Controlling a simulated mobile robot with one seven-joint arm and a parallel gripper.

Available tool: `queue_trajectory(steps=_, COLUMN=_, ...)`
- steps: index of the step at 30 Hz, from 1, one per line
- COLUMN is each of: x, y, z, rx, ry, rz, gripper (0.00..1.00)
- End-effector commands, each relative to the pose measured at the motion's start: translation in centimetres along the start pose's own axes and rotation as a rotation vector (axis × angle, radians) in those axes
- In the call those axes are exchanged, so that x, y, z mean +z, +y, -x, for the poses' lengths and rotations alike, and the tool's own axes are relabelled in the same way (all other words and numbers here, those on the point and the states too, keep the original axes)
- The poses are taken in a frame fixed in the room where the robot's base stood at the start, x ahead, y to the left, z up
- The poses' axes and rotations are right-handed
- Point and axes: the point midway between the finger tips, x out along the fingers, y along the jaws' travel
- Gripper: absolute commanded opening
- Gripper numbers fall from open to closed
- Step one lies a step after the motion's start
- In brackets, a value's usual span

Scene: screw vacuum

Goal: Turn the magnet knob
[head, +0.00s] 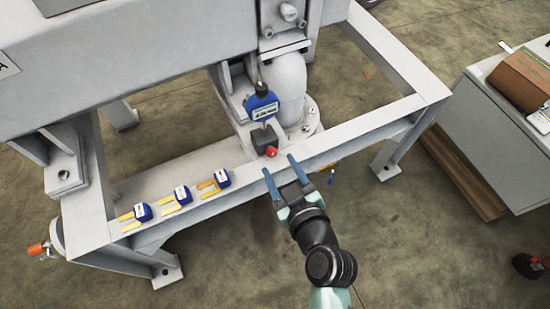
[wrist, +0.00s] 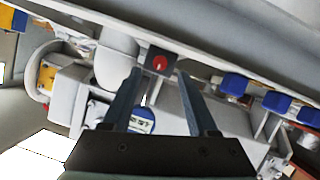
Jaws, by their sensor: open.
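The magnet knob (head: 271,151) is red and sits on the front of a dark square magnet base (head: 263,138) on the frame's beam. A blue dial gauge (head: 262,107) stands above this base. The red knob also shows in the wrist view (wrist: 159,63), just beyond and between my fingertips. My gripper (head: 279,171) is open and empty, its two fingers pointing at the beam just in front of the knob. In the wrist view my gripper (wrist: 157,75) has one finger on each side of the knob. I cannot tell whether a finger touches the base.
Several blue and yellow tools (head: 181,194) lie along the grey beam (head: 330,150) to the left. A grey pipe (head: 284,85) stands behind the magnet base. A cabinet with a cardboard box (head: 522,78) stands at the right. Floor in front of the frame is mostly clear.

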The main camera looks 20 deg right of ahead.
Motion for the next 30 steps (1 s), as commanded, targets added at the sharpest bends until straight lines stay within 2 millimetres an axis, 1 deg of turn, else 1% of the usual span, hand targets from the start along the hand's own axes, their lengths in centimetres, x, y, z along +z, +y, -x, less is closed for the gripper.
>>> queue_trajectory(steps=1, x=0.1, y=0.0, z=-1.0, rx=0.002, ry=0.002, rz=0.000, gripper=0.59)
queue_trajectory(steps=3, x=0.1, y=0.0, z=-2.0, rx=0.001, ry=0.002, rz=0.000, gripper=0.59)
queue_trajectory(steps=7, x=0.1, y=0.0, z=-3.3, rx=0.001, ry=0.001, rz=-0.001, gripper=0.59)
queue_trajectory(steps=12, x=0.0, y=0.0, z=-4.0, rx=0.001, ry=0.000, rz=0.001, gripper=0.59)
queue_trajectory(steps=19, x=0.0, y=0.0, z=-4.0, rx=0.001, ry=0.000, rz=0.000, gripper=0.59)
queue_trajectory(steps=20, x=0.0, y=0.0, z=-4.0, rx=0.001, ry=0.000, rz=0.000, gripper=0.55)
queue_trajectory(steps=21, x=0.0, y=0.0, z=-4.0, rx=0.001, ry=0.000, rz=0.000, gripper=0.48)
queue_trajectory(steps=29, x=0.0, y=0.0, z=-4.0, rx=0.001, ry=0.000, rz=0.000, gripper=0.01)
queue_trajectory(steps=30, x=0.0, y=0.0, z=-4.0, rx=0.001, ry=0.000, rz=0.000, gripper=0.00)
